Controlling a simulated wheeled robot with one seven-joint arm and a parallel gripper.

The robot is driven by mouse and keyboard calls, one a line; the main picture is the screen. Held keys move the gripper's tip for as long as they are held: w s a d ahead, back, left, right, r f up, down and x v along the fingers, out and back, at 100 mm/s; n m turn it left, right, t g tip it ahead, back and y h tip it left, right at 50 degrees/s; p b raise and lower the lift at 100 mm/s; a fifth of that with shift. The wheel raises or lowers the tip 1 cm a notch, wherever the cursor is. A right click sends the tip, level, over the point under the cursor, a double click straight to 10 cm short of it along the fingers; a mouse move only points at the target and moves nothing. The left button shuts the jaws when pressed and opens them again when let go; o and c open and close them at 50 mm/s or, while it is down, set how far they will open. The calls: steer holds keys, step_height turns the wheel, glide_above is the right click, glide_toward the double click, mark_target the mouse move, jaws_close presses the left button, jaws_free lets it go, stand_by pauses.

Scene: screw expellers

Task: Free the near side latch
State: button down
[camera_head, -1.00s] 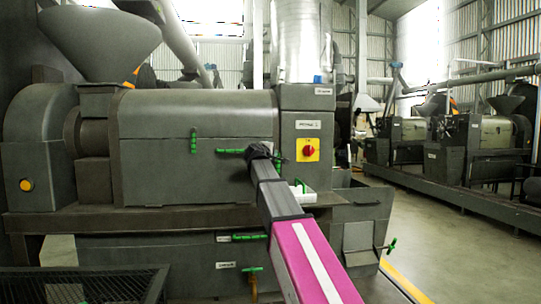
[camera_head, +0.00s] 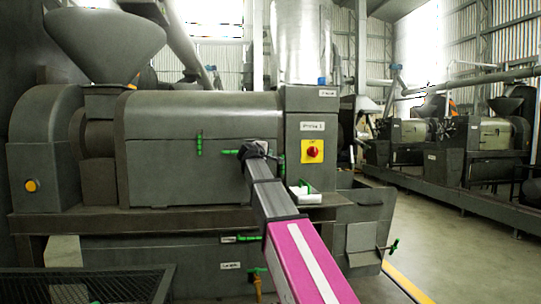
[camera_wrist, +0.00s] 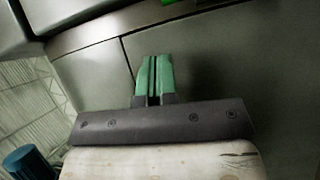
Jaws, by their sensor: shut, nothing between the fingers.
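The side latch is a green, upright handle (camera_head: 199,143) on the front of the grey press cover (camera_head: 160,165). A small green part (camera_wrist: 168,2) at the top edge of the wrist view seems to be the same latch, mostly cut off. My gripper (camera_head: 224,151) has green fingers that point left along the cover, a short way right of the latch. In the wrist view the fingers of my gripper (camera_wrist: 153,60) lie side by side, shut with nothing between them. They appear apart from the latch. I cannot tell their distance from the cover.
A cabinet with a red knob on a yellow plate (camera_head: 313,151) stands right of the cover. Green handles sit lower down (camera_head: 248,238) and at the right bin (camera_head: 393,247). A mesh tray (camera_head: 85,285) is at front left. The floor at right is clear.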

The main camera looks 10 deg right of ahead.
steer(key=v, duration=0.9)
steer(key=shift+d+r, duration=0.25)
steer(key=shift+d, duration=0.05)
steer(key=shift+s+f, duration=0.1)
steer(key=s+d+f+m+g+y, duration=0.1)
steer(key=s+d+f+m+g, duration=0.1)
steer(key=f, duration=1.1)
steer(key=s+d+f+m+g+y, duration=0.1)
steer(key=s+d+f+g+y, duration=0.15)
steer(key=f, duration=0.95)
steer(key=s+d+f+m+g+y, duration=0.1)
steer(key=s+d+f+m+g, duration=0.15)
steer(key=f, duration=1.05)
steer(key=s+f+m+g+y, duration=0.4)
steer(key=s+f+g, duration=0.3)
steer(key=s+f, duration=1.4)
step_height(320, 180, down, 4)
steer(key=shift+a+f+m+y, duration=0.1)
steer(key=shift+a+m+y, duration=0.3)
steer(key=shift+y, duration=0.25)
steer(key=shift+w, duration=0.1)
